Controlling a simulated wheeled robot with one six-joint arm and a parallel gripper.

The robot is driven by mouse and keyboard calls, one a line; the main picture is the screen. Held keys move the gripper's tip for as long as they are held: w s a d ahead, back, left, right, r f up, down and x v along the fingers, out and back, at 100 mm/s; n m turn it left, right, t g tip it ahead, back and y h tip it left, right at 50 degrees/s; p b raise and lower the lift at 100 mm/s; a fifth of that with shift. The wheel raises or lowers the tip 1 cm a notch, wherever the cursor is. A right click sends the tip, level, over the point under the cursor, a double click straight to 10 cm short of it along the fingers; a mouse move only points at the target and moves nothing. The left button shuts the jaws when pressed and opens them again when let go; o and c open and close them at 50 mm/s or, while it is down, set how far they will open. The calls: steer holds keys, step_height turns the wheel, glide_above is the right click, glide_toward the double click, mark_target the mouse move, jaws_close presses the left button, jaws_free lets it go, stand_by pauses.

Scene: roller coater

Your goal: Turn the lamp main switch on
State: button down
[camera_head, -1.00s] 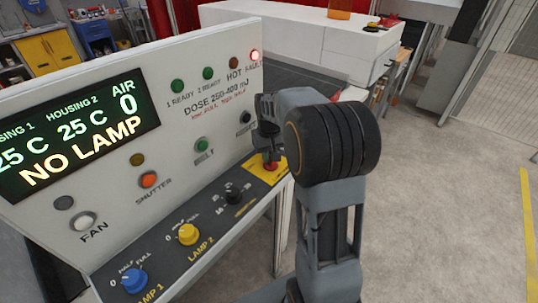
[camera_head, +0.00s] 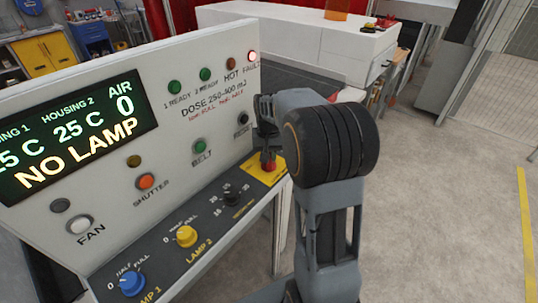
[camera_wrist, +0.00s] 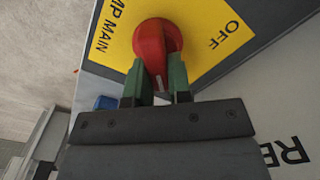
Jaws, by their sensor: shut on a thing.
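The lamp main switch is a red rotary handle (camera_wrist: 155,45) on a yellow plate (camera_wrist: 205,25) marked "OFF" and "MP MAIN" in the wrist view. In the head view the red handle (camera_head: 268,163) sits at the right end of the console, on its yellow plate (camera_head: 256,172), partly hidden by my gripper. My gripper (camera_wrist: 160,88) has its two green-tipped fingers on either side of the handle's near end and is shut on it. The handle points toward my gripper in the wrist view. "ON" is not visible.
The panel display (camera_head: 80,140) reads "NO LAMP". A red fault light (camera_head: 253,56) is lit. A blue lamp 1 knob (camera_head: 131,284), a yellow lamp 2 knob (camera_head: 186,237) and a black knob (camera_head: 231,194) line the console left of the switch. Open floor lies to the right.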

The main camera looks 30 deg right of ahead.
steer(key=shift+r, duration=0.15)
steer(key=c, duration=1)
jaws_free()
steer(key=shift+c, duration=0.2)
step_height(320, 180, up, 14)
steer(key=shift+b, duration=0.35)
steer(key=shift+f, duration=0.2)
